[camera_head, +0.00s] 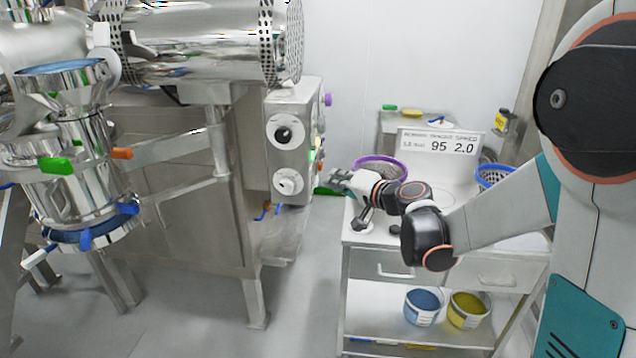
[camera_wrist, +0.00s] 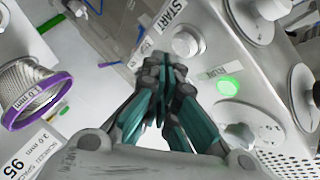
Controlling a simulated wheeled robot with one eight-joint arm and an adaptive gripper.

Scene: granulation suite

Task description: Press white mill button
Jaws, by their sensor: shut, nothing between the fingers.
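The mill's control box (camera_head: 291,103) is a grey metal housing in the middle of the head view, with its button side turned mostly away. In the wrist view, a round white button (camera_wrist: 187,42) sits on its panel beside a START label (camera_wrist: 170,14). A lit green button (camera_wrist: 228,86) with a RUN label is to the right. My gripper (camera_wrist: 167,62) is shut and empty, its fingertips just below and left of the white button in the picture. I cannot tell whether they touch it. In the head view my gripper (camera_head: 338,179) is right of the box.
A white cart (camera_head: 385,232) stands at right under my arm, with a purple-rimmed sieve (camera_head: 381,166), a blue-rimmed basket (camera_head: 492,177) and a sign reading 95 2.0 (camera_head: 440,143). Blue (camera_head: 422,307) and yellow (camera_head: 467,310) tubs are below.

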